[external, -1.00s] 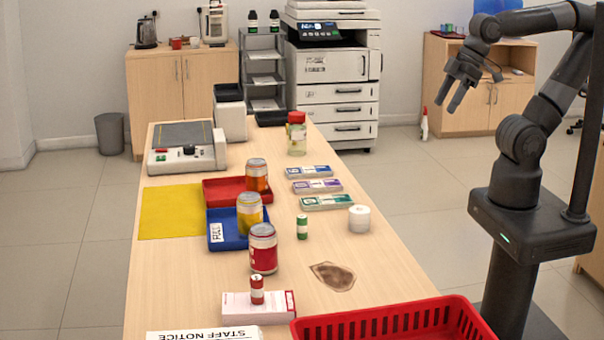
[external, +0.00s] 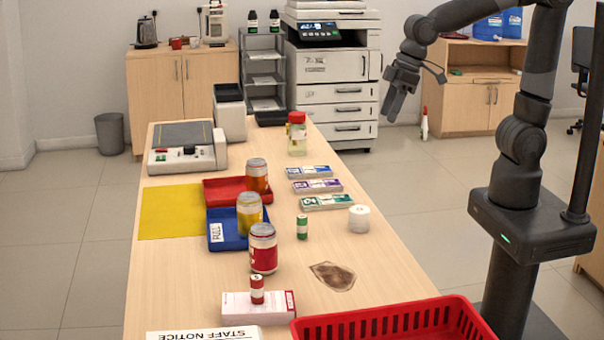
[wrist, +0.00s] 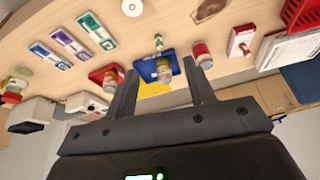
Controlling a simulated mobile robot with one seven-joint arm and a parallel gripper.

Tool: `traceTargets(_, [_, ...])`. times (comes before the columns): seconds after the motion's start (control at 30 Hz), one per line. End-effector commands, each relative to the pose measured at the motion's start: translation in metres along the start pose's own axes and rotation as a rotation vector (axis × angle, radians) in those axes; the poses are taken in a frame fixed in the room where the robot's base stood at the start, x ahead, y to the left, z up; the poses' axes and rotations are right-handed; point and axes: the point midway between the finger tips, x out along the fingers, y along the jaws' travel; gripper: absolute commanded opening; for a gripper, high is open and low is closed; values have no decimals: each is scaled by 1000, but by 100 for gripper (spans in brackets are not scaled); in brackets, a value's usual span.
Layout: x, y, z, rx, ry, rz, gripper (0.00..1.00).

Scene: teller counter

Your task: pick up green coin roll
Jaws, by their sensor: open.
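The green coin roll (external: 302,227) stands upright on the counter in the external view, a small green cylinder with a pale band. It is right of the blue tray and left of a white roll. In the wrist view the green coin roll (wrist: 158,41) shows small, above the gap between my fingers. My gripper (external: 391,106) is in the air beyond the counter's right side, well above and away from the coin roll. In the wrist view my gripper (wrist: 163,75) has its two fingers spread apart with nothing held between them.
A red-labelled can (external: 263,249) stands close left of the coin roll, and a yellow can (external: 249,212) is in the blue tray (external: 222,241). The white roll (external: 359,219) and banknote bundles (external: 327,202) lie nearby. A brown stain (external: 332,277) and a red basket (external: 395,322) are nearer.

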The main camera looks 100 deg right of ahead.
Motion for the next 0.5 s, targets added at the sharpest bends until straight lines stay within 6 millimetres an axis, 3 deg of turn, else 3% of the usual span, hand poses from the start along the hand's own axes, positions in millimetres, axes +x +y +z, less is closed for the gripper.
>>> traceTargets(0.2, [57, 2, -45, 41, -61, 14, 49])
traceTargets(0.5, [150, 9, -91, 95, -132, 40, 49])
